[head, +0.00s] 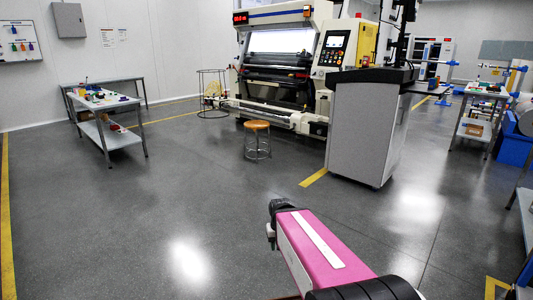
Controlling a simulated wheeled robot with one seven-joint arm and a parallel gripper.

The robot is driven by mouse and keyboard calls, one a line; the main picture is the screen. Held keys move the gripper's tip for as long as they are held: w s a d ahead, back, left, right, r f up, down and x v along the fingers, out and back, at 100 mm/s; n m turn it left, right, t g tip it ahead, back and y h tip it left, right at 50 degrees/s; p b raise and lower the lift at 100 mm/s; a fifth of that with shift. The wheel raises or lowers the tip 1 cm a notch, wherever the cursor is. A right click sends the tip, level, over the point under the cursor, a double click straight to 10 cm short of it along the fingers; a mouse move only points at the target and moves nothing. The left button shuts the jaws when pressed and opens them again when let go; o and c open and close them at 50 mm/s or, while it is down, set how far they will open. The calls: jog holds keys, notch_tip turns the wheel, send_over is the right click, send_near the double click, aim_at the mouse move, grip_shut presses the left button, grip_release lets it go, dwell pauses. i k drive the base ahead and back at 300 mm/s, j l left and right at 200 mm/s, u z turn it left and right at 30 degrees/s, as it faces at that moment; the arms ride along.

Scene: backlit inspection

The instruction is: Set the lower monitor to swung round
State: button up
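A grey cabinet workstation (365,125) stands right of centre, with a dark top and a black pole (399,35) rising from it. Dark parts are mounted on the pole near the top edge of the head view. They are small and partly cut off, so I cannot tell which is the lower monitor or how it is turned. My pink arm link (318,250) reaches in from the bottom, well short of the workstation. It ends in a dark joint, and no gripper fingers show.
A large inspection machine (285,75) with a control panel (333,47) stands behind. A stool (257,140) is in front of it. Tables stand at left (117,138) and right (478,110). A blue bin (512,147) is at the right. The grey floor between me and the workstation is clear.

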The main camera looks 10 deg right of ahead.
aim_at(388, 34)
jog(key=i+l+z, duration=0.1)
jog(key=i, duration=0.3)
jog(key=i+l+z, duration=0.15)
jog(key=i+l, duration=0.15)
jog(key=i+l+z, duration=0.1)
jog(key=i, duration=0.35)
jog(key=i+l+u, duration=0.1)
jog(key=l, duration=0.3)
jog(key=i+l, duration=0.3)
jog(key=i+l+u, duration=0.15)
jog(key=l, duration=0.3)
jog(key=l+z, duration=0.3)
jog(key=l, duration=0.2)
jog(key=i+l+z, duration=0.15)
jog(key=l+z, duration=0.2)
jog(key=l, duration=0.15)
